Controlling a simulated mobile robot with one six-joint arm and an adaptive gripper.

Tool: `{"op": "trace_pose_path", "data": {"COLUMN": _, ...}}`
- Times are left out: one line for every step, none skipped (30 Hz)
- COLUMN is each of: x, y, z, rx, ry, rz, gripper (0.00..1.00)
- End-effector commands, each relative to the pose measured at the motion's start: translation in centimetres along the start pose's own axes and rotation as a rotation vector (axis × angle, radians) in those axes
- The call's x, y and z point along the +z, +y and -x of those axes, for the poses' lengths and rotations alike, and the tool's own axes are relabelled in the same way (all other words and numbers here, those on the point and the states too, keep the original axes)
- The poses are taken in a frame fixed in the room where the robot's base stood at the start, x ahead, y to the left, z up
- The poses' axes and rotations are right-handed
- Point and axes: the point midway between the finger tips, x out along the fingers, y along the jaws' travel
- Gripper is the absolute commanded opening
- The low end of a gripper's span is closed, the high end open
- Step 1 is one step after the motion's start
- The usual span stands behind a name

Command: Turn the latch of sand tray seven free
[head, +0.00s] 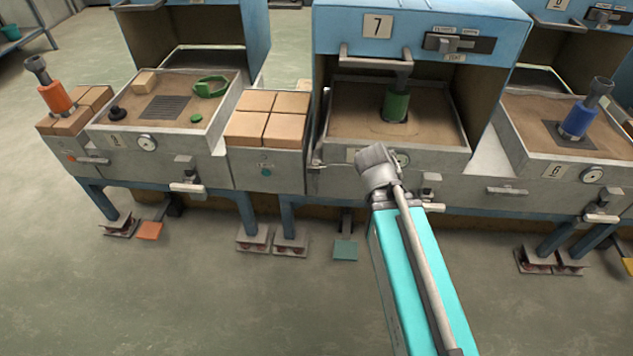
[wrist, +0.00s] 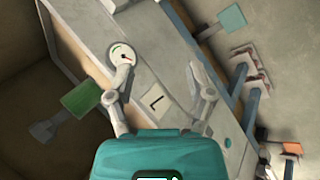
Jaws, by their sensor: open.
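Sand tray seven (head: 440,152) is in the middle of the head view, under the blue hood marked 7. A pale handle (head: 432,207) hangs at its front right, and a thin lever (head: 317,166) sits at its front left corner; I cannot tell which is the latch. My gripper (head: 375,165) is in front of the tray's face, by its gauge (head: 402,159); its fingers are not clear there. In the wrist view my gripper (wrist: 157,72) is open and empty, fingers spread over the tray front, with a number plate (wrist: 156,101) and the gauge near them.
Tray six (head: 545,165), with a blue tool (head: 576,122), is on the right. A green pedal (head: 345,250) is below; the floor in front is clear.

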Motion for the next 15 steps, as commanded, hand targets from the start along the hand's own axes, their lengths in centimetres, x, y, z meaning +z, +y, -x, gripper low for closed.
{"op": "trace_pose_path", "data": {"x": -0.5, "y": -0.9, "z": -1.4, "rx": 0.035, "ry": 0.009, "rz": 0.049, "gripper": 0.69}}
{"op": "trace_pose_path", "data": {"x": -0.8, "y": -1.1, "z": -1.7, "rx": 0.056, "ry": 0.015, "rz": 0.08, "gripper": 0.69}}
{"op": "trace_pose_path", "data": {"x": -1.2, "y": -1.3, "z": -2.1, "rx": 0.086, "ry": 0.021, "rz": 0.123, "gripper": 0.69}}
{"op": "trace_pose_path", "data": {"x": -1.5, "y": -1.4, "z": -2.4, "rx": 0.109, "ry": 0.025, "rz": 0.154, "gripper": 0.69}}
{"op": "trace_pose_path", "data": {"x": -1.8, "y": -1.6, "z": -2.7, "rx": 0.131, "ry": 0.029, "rz": 0.185, "gripper": 0.69}}
{"op": "trace_pose_path", "data": {"x": -2.2, "y": -1.7, "z": -3.1, "rx": 0.161, "ry": 0.034, "rz": 0.228, "gripper": 0.69}}
{"op": "trace_pose_path", "data": {"x": -2.5, "y": -1.9, "z": -3.3, "rx": 0.184, "ry": 0.037, "rz": 0.259, "gripper": 0.69}}
{"op": "trace_pose_path", "data": {"x": -2.9, "y": -2.1, "z": -3.6, "rx": 0.206, "ry": 0.041, "rz": 0.291, "gripper": 0.69}}
{"op": "trace_pose_path", "data": {"x": -3.3, "y": -2.3, "z": -3.9, "rx": 0.236, "ry": 0.045, "rz": 0.335, "gripper": 0.69}}
{"op": "trace_pose_path", "data": {"x": -3.6, "y": -2.5, "z": -4.1, "rx": 0.259, "ry": 0.046, "rz": 0.366, "gripper": 0.69}}
{"op": "trace_pose_path", "data": {"x": -4.0, "y": -2.7, "z": -4.3, "rx": 0.282, "ry": 0.049, "rz": 0.398, "gripper": 0.69}}
{"op": "trace_pose_path", "data": {"x": -4.4, "y": -3.0, "z": -4.6, "rx": 0.312, "ry": 0.051, "rz": 0.442, "gripper": 0.69}}
{"op": "trace_pose_path", "data": {"x": -4.8, "y": -3.2, "z": -4.8, "rx": 0.336, "ry": 0.053, "rz": 0.475, "gripper": 0.69}}
{"op": "trace_pose_path", "data": {"x": -5.1, "y": -3.4, "z": -5.0, "rx": 0.359, "ry": 0.054, "rz": 0.506, "gripper": 0.69}}
{"op": "trace_pose_path", "data": {"x": -5.6, "y": -3.7, "z": -5.2, "rx": 0.389, "ry": 0.055, "rz": 0.55, "gripper": 0.69}}
